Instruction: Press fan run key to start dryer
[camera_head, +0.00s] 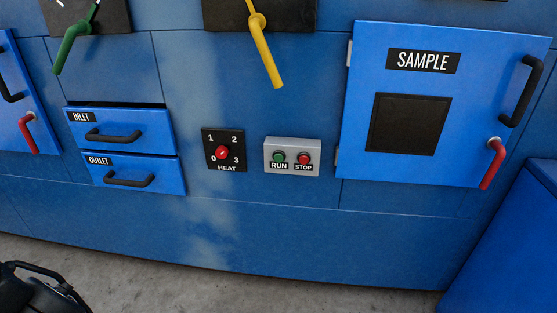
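A small grey box on the blue machine front carries a green button labelled RUN (279,158) on its left and a red button labelled STOP (304,159) on its right. Both look like round raised caps, and nothing covers them. A black part with a curved cable (40,285) shows at the bottom left corner and seems to be part of my arm. My gripper's fingers do not show in this view, and nothing touches the button box (292,143).
Left of the box is a HEAT dial (222,153) with a red knob. Farther left are the INLET drawer (125,130) and OUTLET drawer (135,174) with black handles. Right is the SAMPLE door (365,60). Green (72,45) and yellow (266,50) levers hang above.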

